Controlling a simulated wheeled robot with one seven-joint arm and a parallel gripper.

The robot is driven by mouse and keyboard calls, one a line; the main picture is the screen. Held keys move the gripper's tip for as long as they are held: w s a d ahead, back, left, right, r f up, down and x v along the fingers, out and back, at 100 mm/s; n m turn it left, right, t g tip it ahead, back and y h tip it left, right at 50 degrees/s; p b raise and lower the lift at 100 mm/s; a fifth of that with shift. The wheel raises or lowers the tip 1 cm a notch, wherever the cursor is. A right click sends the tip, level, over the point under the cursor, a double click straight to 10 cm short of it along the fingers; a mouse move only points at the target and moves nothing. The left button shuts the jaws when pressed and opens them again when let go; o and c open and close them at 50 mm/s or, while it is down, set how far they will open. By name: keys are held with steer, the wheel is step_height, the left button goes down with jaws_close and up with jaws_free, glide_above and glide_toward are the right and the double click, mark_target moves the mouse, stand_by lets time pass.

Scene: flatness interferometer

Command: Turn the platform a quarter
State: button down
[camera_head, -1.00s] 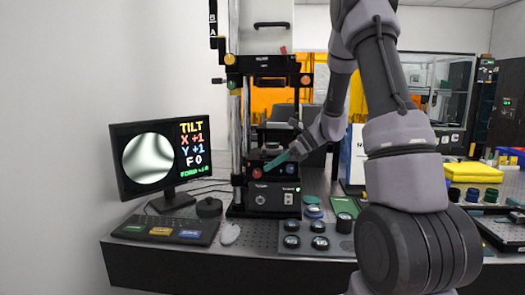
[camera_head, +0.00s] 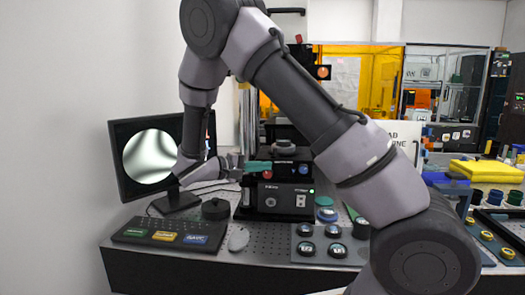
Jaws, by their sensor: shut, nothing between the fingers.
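The interferometer's black base unit (camera_head: 275,200) stands at the back of the bench, with a red knob (camera_head: 267,175) and a blue knob (camera_head: 304,170) on its front. Above the knobs is a dark round platform (camera_head: 285,151) with a grey piece on top, partly covered by my arm. My gripper (camera_head: 260,166) has teal fingers, shut and empty. It comes in from the left and points right, at the platform's left side just above the red knob. I cannot tell whether it touches.
A monitor (camera_head: 150,195) at left shows a wavy fringe pattern; my arm hides its text. In front lie a keypad (camera_head: 135,233), a mouse (camera_head: 238,238) and a black puck (camera_head: 215,209). A tray (camera_head: 300,256) of round pieces sits right of centre. Yellow blocks (camera_head: 485,170) lie far right.

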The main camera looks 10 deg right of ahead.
mark_target(264, 159)
steer(key=w+a+r+n+t, duration=0.2)
steer(key=w+a+n+t, duration=0.1)
steer(key=a+t, duration=0.25)
steer(key=shift+g+y, duration=0.25)
steer(key=shift+y, duration=0.15)
steer(key=x, duration=0.9)
steer(key=shift+w+d+r, duration=0.15)
steer(key=shift+w, duration=0.2)
